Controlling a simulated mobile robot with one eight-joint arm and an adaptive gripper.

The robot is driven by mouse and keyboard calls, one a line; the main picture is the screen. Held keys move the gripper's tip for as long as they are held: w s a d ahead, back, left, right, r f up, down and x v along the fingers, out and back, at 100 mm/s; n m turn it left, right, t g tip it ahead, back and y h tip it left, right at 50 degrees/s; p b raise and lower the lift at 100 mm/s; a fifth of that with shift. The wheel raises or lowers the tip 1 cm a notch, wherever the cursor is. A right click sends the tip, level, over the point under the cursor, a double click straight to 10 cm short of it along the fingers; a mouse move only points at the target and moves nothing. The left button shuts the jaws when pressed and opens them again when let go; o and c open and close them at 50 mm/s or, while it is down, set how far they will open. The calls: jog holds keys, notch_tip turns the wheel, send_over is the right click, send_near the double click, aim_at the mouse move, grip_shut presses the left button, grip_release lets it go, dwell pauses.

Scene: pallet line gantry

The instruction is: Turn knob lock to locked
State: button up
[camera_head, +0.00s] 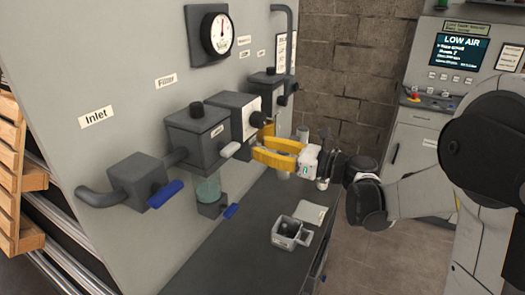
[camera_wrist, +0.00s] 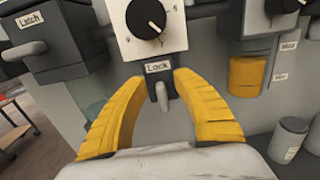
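The knob lock (camera_wrist: 162,95) is a small grey tab that hangs down under a "Lock" label (camera_wrist: 158,67) in the wrist view. Above it is a white plate (camera_wrist: 120,15) with a round black knob (camera_wrist: 146,18). My gripper (camera_wrist: 157,85) has two yellow fingers, spread apart, one on each side of the tab, with visible gaps. In the head view my gripper (camera_head: 256,148) reaches toward the panel from the right, just below the white plate (camera_head: 250,117). The lock tab cannot be made out in the head view.
A "Latch" box (camera_wrist: 70,50) with a grey lever (camera_wrist: 26,50) is left of the lock in the wrist view. A yellow cup (camera_wrist: 247,76) and a grey cylinder (camera_wrist: 288,138) are to the right. A bench (camera_head: 235,255) with a small grey tray (camera_head: 291,232) lies below.

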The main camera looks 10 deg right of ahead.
jog(key=shift+a, duration=0.1)
grip_shut()
jog(key=shift+n, duration=0.3)
jog(key=n, duration=0.2)
jog(key=shift+s+a+n, duration=0.1)
jog(key=shift+s+n, duration=0.1)
jog(key=shift+n, duration=0.2)
jog(key=n, duration=0.5)
jog(key=f+n, duration=0.1)
jog(key=n, duration=0.3)
jog(key=s+f+n, duration=0.1)
jog(key=n, duration=0.4)
jog(key=shift+s+a+n+b, duration=0.1)
jog(key=shift+a+n+b, duration=0.2)
jog(key=shift+a+b, duration=0.1)
